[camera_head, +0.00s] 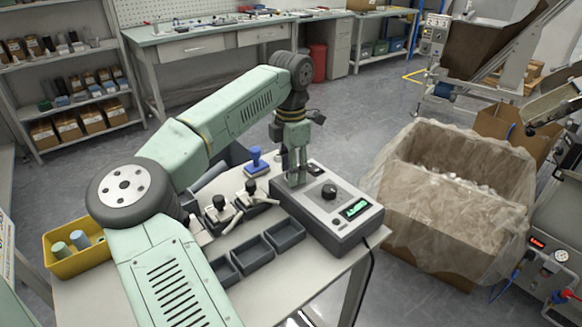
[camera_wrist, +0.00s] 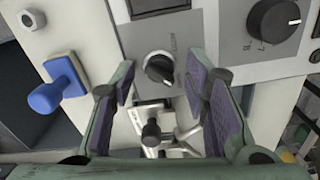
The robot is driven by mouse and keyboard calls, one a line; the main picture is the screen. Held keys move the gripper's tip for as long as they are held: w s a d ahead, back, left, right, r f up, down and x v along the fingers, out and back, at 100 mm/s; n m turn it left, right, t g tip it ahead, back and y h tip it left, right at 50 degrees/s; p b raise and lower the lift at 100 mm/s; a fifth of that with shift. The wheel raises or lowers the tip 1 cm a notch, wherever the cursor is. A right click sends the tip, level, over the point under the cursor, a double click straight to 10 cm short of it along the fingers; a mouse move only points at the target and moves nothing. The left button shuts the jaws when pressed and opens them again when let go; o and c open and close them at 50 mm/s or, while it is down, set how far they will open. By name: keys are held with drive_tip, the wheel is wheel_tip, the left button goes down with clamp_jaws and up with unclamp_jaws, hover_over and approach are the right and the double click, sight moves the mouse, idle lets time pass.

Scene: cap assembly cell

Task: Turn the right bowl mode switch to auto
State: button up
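A small black rotary switch (camera_wrist: 158,68) with a pale mark sits on a grey plate in the wrist view. My gripper (camera_wrist: 158,80) is open, with one finger to each side of the switch and visible gaps between. In the head view my gripper (camera_head: 297,178) points down over the back left of the grey control box (camera_head: 330,222). The small switch is hidden there by the gripper. A larger black dial (camera_head: 329,191) is on the box; it also shows at the wrist view's upper right (camera_wrist: 272,18).
The box has a green display (camera_head: 356,208). A blue-handled stamp (camera_head: 256,160) stands close left of the gripper. Black trays (camera_head: 284,236) and black-topped levers (camera_head: 221,205) lie nearby. A yellow bin (camera_head: 75,262) is at left, and a plastic-lined carton (camera_head: 440,225) is right of the table.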

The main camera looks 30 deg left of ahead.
clamp_jaws()
idle(0.3)
drive_tip(key=shift+n, duration=0.4)
drive_tip(key=n+b, duration=0.1)
drive_tip(key=n, duration=0.2)
drive_tip(key=shift+n, duration=0.3)
drive_tip(key=n+b, duration=0.1)
drive_tip(key=n, duration=0.3)
drive_tip(key=shift+n+b, duration=0.3)
drive_tip(key=shift+b, duration=0.1)
drive_tip(key=n+b, duration=0.1)
drive_tip(key=n, duration=0.3)
drive_tip(key=shift+n, duration=0.3)
drive_tip(key=shift+d+n+b, duration=0.1)
drive_tip(key=shift+n+b, duration=0.5)
drive_tip(key=shift+n, duration=1.6)
drive_tip(key=shift+r, duration=0.1)
drive_tip(key=shift+w, duration=0.1)
